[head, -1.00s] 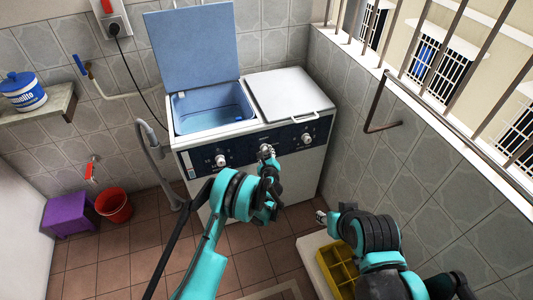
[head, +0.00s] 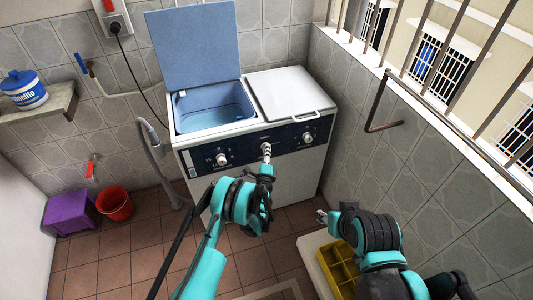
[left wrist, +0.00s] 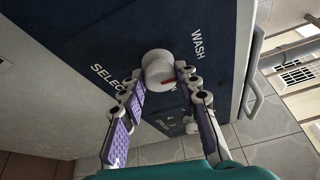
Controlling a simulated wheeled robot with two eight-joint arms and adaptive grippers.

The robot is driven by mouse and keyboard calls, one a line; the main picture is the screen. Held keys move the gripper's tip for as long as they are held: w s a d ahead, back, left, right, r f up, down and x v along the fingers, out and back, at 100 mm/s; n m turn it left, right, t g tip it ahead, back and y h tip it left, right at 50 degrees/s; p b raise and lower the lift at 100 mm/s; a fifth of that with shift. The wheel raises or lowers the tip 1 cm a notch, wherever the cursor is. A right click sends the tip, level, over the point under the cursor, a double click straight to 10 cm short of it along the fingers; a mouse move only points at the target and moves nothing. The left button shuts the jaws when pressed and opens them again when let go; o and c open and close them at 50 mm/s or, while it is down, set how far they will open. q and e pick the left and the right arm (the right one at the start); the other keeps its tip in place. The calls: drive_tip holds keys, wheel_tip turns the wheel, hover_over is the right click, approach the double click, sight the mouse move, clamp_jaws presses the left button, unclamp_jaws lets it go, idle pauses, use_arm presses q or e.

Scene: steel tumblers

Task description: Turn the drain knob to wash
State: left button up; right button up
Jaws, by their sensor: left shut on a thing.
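The washing machine (head: 260,185) has a dark control panel with several white knobs. The drain knob (left wrist: 157,66) is the middle one, white with a short red mark on its near side. In the left wrist view the word WASH is printed to its upper right and SELECT, partly covered, to its left. My left gripper (head: 266,150) is at the middle of the panel, its fingers shut on the knob from both sides; it also shows in the left wrist view (left wrist: 160,76). My right gripper (head: 321,216) is low at the right, away from the machine; its fingers are too small to read.
The blue tub lid (head: 192,45) stands open and the white right lid (head: 288,95) is closed. A grey hose (head: 155,150) hangs at the machine's left. A yellow compartment tray (head: 338,265) is beneath my right arm. A red bucket (head: 115,204) and purple stool (head: 70,213) stand left.

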use_arm(q)
drive_tip(key=shift+n, duration=0.3)
drive_tip(key=o, duration=1.2)
drive_tip(key=shift+c, duration=0.2)
drive_tip(key=o, duration=0.6)
drive_tip(key=r, duration=0.7)
drive_tip(key=shift+w+a, duration=0.15)
drive_tip(key=shift+w, duration=0.05)
drive_tip(key=shift+c, duration=0.2)
drive_tip(key=r, duration=0.2)
drive_tip(key=s, duration=0.1)
drive_tip(key=shift+d+r, duration=0.4)
drive_tip(key=c, duration=0.6)
drive_tip(key=shift+o, duration=0.2)
drive_tip(key=shift+w, duration=0.2)
drive_tip(key=shift+a+r, duration=0.1)
drive_tip(key=shift+a, duration=0.1)
